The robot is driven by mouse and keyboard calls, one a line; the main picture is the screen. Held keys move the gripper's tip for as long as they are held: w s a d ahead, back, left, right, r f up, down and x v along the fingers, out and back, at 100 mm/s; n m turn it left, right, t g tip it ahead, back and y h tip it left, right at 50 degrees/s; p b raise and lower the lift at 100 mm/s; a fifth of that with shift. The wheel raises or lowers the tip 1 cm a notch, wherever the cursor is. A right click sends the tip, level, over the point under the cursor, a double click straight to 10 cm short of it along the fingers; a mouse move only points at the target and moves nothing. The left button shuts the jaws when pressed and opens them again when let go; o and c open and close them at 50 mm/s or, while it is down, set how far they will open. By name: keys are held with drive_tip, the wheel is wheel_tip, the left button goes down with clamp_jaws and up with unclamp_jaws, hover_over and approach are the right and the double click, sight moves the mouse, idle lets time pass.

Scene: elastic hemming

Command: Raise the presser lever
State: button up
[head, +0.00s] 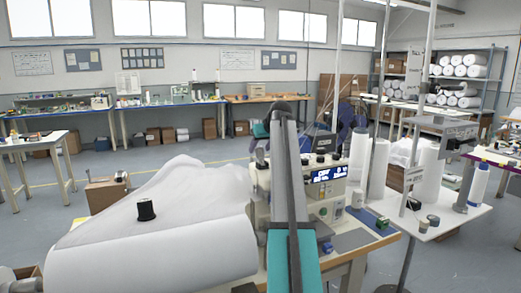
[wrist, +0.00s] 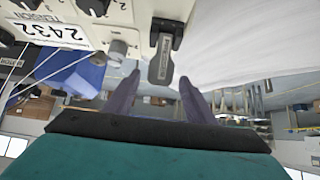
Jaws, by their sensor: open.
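The presser lever (wrist: 163,52), a dark grey tab with lettering on it, hangs from a dark pivot on the pale sewing machine (wrist: 112,12) in the upper middle of the wrist view. My gripper (wrist: 160,78) is open. Its two dark fingers stand one on each side of the lever's free end, with a gap on both sides, and nothing is gripped. How deep the lever sits between the fingers is hard to tell. In the head view the machine (head: 326,190) stands right of centre. My own arm covers the lever there.
A white fabric roll (head: 160,260) lies left of the machine, with a black spool (head: 146,210) on it. White thread cones (head: 377,165) and a stand are at the right. A tension knob (wrist: 117,50) sits close beside the left finger in the wrist view.

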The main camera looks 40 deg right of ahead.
drive_tip(key=shift+x, duration=1.05)
clamp_jaws()
drive_tip(key=shift+d, duration=0.15)
